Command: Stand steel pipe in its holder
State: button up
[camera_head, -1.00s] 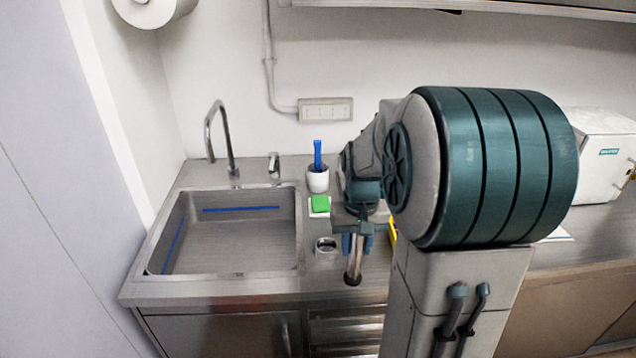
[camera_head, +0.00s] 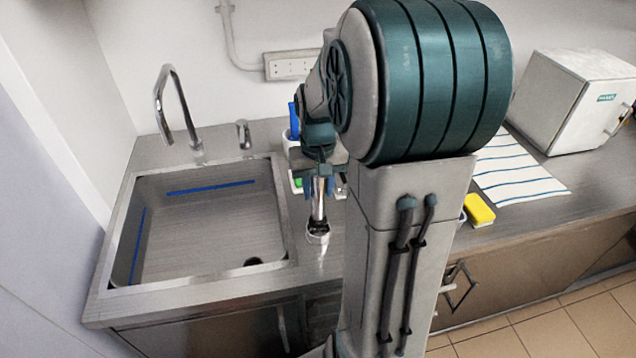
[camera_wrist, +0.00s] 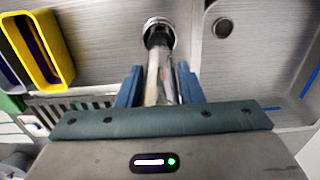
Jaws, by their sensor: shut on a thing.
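The steel pipe (camera_head: 318,205) is a shiny upright tube with a dark lower end. My gripper (camera_head: 319,188) is shut on its upper part, and the blue fingers show on both sides of it in the wrist view (camera_wrist: 158,88). The holder (camera_head: 317,238) is a small round metal ring-shaped cup on the counter, right of the sink. The pipe's lower end lines up with the holder's opening. In the wrist view the dark pipe end lies within the holder's rim (camera_wrist: 149,22). I cannot tell how deep the end sits, or whether it is just above.
The sink (camera_head: 285,235) is close on the left, with a faucet (camera_head: 170,110) behind. A blue-handled tool (camera_head: 293,122) and a green item (camera_head: 297,183) are partly hidden behind my arm.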

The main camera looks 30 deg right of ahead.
aim_at(319, 201)
jog(key=shift+f+b, duration=1)
jog(key=shift+f, duration=0.65)
jog(key=shift+f+b, duration=0.55)
jog(key=shift+f, duration=0.1)
jog(key=o, duration=0.6)
jog(key=shift+r, duration=0.1)
jog(key=shift+r+p, duration=4.25)
jog(key=shift+r, duration=1.2)
